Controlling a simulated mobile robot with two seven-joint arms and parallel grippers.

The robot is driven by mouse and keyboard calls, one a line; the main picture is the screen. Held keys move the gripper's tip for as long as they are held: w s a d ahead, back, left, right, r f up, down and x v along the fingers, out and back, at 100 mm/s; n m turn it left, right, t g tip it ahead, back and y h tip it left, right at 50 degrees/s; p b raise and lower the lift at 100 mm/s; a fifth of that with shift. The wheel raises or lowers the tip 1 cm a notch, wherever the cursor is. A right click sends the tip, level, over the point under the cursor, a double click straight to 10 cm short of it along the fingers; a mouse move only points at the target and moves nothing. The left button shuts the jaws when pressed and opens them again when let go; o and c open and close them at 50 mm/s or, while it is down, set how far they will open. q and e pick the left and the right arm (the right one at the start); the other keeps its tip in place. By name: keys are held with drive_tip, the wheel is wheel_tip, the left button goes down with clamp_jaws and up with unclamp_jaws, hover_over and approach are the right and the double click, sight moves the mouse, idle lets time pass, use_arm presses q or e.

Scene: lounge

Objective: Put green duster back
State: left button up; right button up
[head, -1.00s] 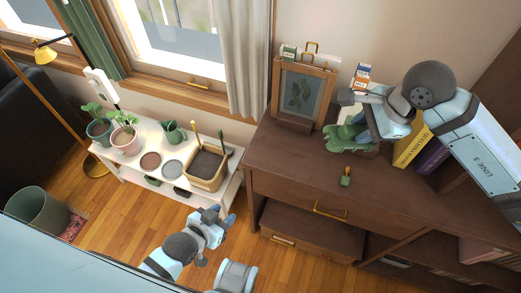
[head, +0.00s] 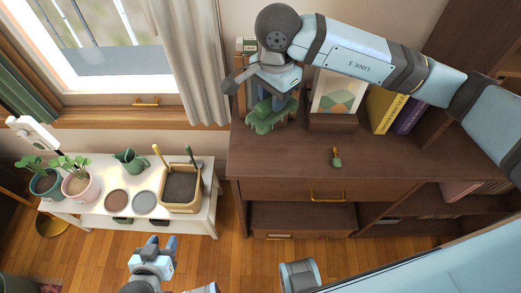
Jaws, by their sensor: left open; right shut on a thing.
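The green duster (head: 268,122), a fluffy green thing, is at the left end of the dark wooden cabinet top (head: 290,160). My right gripper (head: 273,102) points down and is shut on it from above; the fingers partly cover it. I cannot tell whether the duster touches the cabinet top. My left gripper (head: 164,243) is open and empty, low over the floor in front of the white bench.
A geometric picture (head: 338,93) and yellow and purple books (head: 384,108) stand behind. A small green-ended tool (head: 336,158) lies on the cabinet. The white bench (head: 205,215) holds plants (head: 78,185), a watering can (head: 130,160) and a wooden planter (head: 181,188).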

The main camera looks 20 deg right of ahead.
wheel_tip(320, 180, down, 19)
drive_tip(key=shift+d+r+p, duration=0.1)
drive_tip(key=shift+p, duration=0.4)
drive_tip(key=shift+f, duration=0.3)
drive_tip(key=o, duration=0.8)
drive_tip(key=shift+r, duration=0.1)
drive_tip(key=shift+o, duration=0.2)
drive_tip(key=shift+r, duration=0.15)
